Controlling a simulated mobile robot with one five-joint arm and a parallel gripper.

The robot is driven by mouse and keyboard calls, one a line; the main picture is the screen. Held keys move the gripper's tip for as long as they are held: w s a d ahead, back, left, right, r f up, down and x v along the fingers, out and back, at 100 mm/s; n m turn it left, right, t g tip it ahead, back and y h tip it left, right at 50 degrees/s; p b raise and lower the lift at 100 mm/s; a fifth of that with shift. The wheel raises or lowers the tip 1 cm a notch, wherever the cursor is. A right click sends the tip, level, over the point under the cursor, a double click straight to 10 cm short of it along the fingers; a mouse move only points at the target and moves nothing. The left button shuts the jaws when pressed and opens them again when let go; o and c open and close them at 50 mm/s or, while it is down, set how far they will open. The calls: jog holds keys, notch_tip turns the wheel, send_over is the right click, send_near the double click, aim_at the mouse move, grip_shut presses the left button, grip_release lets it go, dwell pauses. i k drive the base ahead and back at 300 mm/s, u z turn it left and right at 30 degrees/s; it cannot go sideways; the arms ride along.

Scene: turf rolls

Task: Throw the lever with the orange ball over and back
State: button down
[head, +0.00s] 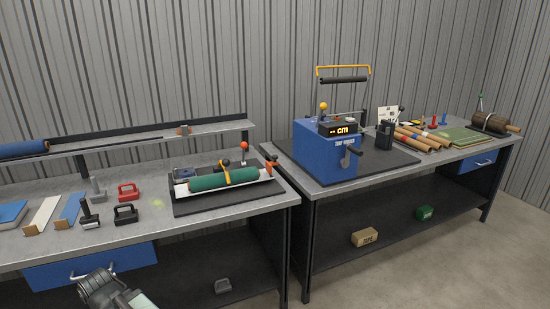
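Two levers have ball tops in orange tones. A red-orange ball (244,146) tops a thin upright stem at the back of the green turf roll's dark base, on the left bench. A yellow-orange ball (323,105) sits on top of the blue machine (325,150) on the right bench, left of its "cm" display. The stem under the yellow-orange ball is mostly too small to tell. A grey part of my own arm shows at the bottom left, in front of the left bench and well away from both balls. My gripper's fingers do not show.
A gap separates the benches; floor at lower right is clear.

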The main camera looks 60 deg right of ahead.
aim_at(243, 146)
jog(key=k, duration=0.65)
jog(key=u, duration=1.05)
jog(key=i, duration=1.85)
jog(key=z, duration=2.25)
